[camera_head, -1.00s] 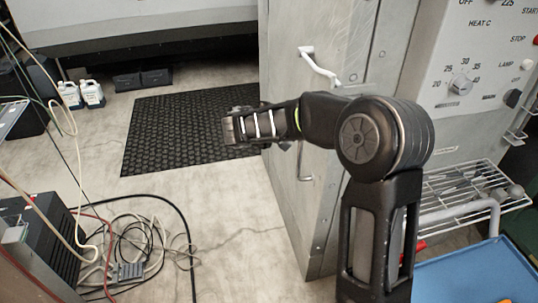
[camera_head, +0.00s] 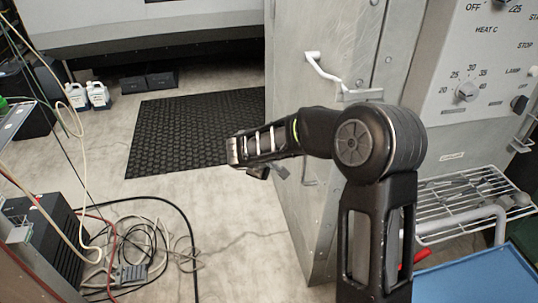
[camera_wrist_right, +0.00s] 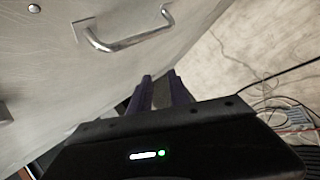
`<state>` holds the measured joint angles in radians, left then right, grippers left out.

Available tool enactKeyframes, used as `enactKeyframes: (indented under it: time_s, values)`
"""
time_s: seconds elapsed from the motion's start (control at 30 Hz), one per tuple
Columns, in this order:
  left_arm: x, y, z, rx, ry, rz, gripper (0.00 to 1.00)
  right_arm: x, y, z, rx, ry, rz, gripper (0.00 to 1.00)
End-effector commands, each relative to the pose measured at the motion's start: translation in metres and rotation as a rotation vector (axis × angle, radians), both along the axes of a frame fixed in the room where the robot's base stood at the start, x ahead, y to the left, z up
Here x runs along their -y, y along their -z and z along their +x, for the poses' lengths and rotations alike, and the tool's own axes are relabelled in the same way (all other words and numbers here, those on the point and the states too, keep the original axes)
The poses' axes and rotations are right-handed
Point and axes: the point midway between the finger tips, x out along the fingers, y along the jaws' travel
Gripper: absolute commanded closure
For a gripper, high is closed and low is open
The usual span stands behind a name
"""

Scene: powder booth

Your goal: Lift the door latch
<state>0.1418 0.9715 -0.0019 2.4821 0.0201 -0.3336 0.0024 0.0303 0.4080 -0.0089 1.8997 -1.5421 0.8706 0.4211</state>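The grey metal door (camera_head: 300,110) stands right of centre in the head view. A pale bent lever (camera_head: 327,74), which looks like the latch, sticks out high on it and runs to a bracket (camera_head: 362,95). My left gripper is out of view.
A control panel (camera_head: 475,70) with knobs and a wire rack (camera_head: 465,200) stand at the right. Cables (camera_head: 140,245) lie on the floor at lower left. A black mat (camera_head: 195,125) lies on open floor left of the door.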

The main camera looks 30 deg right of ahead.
Motion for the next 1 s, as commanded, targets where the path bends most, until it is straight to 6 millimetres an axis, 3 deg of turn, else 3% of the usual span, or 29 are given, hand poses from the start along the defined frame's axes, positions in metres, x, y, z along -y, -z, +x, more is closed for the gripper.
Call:
enactKeyframes:
  time_s: [0.3, 0.47, 0.63, 0.77, 0.9, 1.0]
  values:
    - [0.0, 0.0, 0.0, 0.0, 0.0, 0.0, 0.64, -0.003, 0.001, 0.002, -0.005, -0.022, 0.003, 0.78]
    - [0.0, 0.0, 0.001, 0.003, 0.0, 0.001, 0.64, -0.034, 0.022, 0.004, -0.023, -0.089, 0.128, 0.78]
    - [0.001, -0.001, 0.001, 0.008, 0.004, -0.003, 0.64, -0.105, 0.076, -0.017, -0.077, -0.15, 0.398, 0.78]
    - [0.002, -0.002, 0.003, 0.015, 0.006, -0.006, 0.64, -0.175, 0.127, -0.052, -0.127, -0.148, 0.66, 0.78]
    - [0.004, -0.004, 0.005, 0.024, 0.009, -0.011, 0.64, -0.248, 0.179, -0.105, -0.156, -0.04, 0.957, 0.78]
    - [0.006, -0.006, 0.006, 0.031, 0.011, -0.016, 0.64, -0.284, 0.216, -0.152, -0.155, 0.139, 1.125, 0.78]
